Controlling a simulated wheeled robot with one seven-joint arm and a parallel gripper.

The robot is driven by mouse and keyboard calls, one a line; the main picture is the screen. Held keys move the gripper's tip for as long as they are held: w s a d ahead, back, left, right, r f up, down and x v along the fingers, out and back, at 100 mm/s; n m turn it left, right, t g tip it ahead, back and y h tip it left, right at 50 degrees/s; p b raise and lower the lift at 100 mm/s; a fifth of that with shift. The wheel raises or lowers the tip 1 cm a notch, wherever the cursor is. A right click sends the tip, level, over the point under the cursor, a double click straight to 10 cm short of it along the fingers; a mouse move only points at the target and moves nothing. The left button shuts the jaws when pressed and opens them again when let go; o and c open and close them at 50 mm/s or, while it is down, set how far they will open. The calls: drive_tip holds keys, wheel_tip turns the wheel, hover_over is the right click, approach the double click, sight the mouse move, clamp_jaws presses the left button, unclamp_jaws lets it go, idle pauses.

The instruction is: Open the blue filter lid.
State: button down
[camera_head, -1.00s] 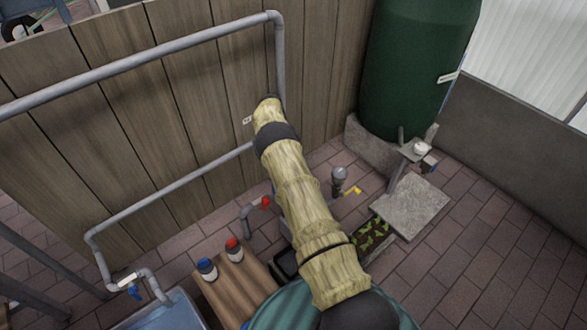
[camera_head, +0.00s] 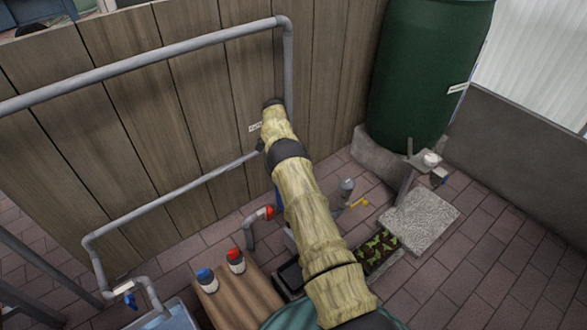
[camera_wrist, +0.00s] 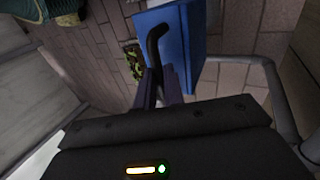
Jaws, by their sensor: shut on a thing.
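In the wrist view the blue filter lid (camera_wrist: 178,62) is a flat blue panel with a dark curved handle (camera_wrist: 156,40). My gripper (camera_wrist: 160,78) is shut on the lower part of this handle, close against the lid. I cannot tell how far the lid is open. In the head view my bamboo-coloured arm hides the gripper and most of the filter. Only a thin blue strip, which may be the lid (camera_head: 278,199), shows beside the arm.
A wooden fence with grey pipes (camera_head: 190,42) stands behind my arm. A red-handled valve (camera_head: 269,212) and a wooden table with two capped jars (camera_head: 237,261) are left of it. A planter (camera_head: 378,250), stone slab (camera_head: 420,216) and green tank (camera_head: 420,75) are right. Paving at right is clear.

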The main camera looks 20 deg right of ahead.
drive_tip(key=c, duration=1.5)
unclamp_jaws()
drive_tip(key=shift+f, duration=0.2)
drive_tip(key=shift+r, duration=0.1)
wheel_tip(320, 180, up, 10)
drive_tip(key=p, duration=0.5)
